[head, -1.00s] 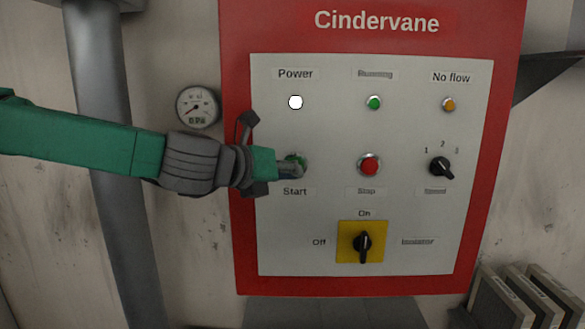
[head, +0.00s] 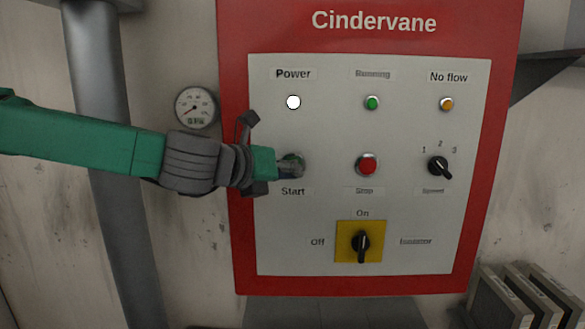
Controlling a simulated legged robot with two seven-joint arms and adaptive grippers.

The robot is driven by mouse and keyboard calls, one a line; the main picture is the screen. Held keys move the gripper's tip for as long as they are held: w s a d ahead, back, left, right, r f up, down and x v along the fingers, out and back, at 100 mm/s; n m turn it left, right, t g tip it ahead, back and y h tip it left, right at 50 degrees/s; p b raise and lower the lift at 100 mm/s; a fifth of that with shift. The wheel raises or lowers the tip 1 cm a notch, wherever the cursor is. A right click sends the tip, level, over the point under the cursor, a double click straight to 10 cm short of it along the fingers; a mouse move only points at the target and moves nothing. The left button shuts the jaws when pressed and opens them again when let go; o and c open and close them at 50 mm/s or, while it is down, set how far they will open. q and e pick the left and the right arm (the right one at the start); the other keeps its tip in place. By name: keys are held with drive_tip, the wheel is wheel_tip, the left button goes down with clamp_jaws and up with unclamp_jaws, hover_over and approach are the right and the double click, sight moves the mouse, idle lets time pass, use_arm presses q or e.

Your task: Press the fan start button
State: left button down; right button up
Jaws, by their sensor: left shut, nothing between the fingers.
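The control panel (head: 400,220) is a pale plate in a red frame, headed "Cindervane". The green start button (head: 297,157) is above the "Start" label, mostly hidden behind my left gripper (head: 291,170). My left gripper is shut and empty, its fingertips over the button; I cannot tell whether they touch it. The white power lamp (head: 293,102) looks lit. The green running lamp (head: 372,103) shows no clear glow. The red stop button (head: 367,165) is to the right. My right gripper is out of view.
A black speed knob (head: 438,166) and an amber no-flow lamp (head: 446,104) are at the right. The isolator knob (head: 361,244) on its yellow plate points up to "On". A round gauge (head: 195,107) and a grey pipe (head: 112,180) are at the left.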

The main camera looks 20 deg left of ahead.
use_arm(q)
drive_tip(key=shift+w+d+r, duration=0.15)
drive_tip(key=shift+w+d, duration=0.05)
drive_tip(key=shift+w, duration=0.1)
drive_tip(key=shift+a, duration=0.3)
drive_tip(key=shift+w+d, duration=0.1)
drive_tip(key=shift+w, duration=0.45)
idle(0.3)
drive_tip(key=shift+s, duration=0.15)
idle(0.3)
drive_tip(key=shift+s+b, duration=0.3)
drive_tip(key=shift+s, duration=0.5)
